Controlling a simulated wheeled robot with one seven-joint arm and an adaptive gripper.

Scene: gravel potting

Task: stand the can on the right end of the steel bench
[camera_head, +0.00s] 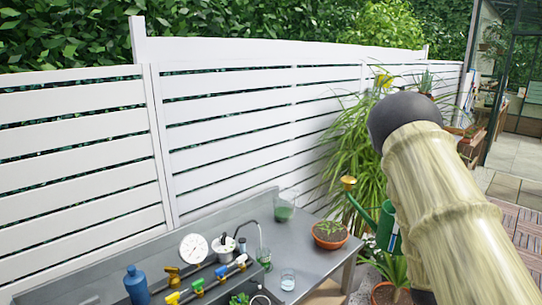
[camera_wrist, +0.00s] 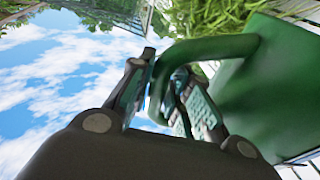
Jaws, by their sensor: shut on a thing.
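A green watering can (camera_head: 387,228) with a brass-coloured rose on its long spout hangs to the right of the steel bench (camera_head: 313,262), beside the bench's right end. In the wrist view the can (camera_wrist: 275,95) fills the right side, and its handle passes between the fingers of my gripper (camera_wrist: 165,85). The gripper is shut on the handle. In the head view my arm hides the gripper and part of the can. The spout points left, toward the bench.
A potted plant (camera_head: 329,235) stands at the bench's right end, with a small glass (camera_head: 288,280) and a glass jug (camera_head: 284,206) nearby. Taps, a dial (camera_head: 193,248) and a blue bottle (camera_head: 136,284) crowd the left. A white fence (camera_head: 260,110) runs behind.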

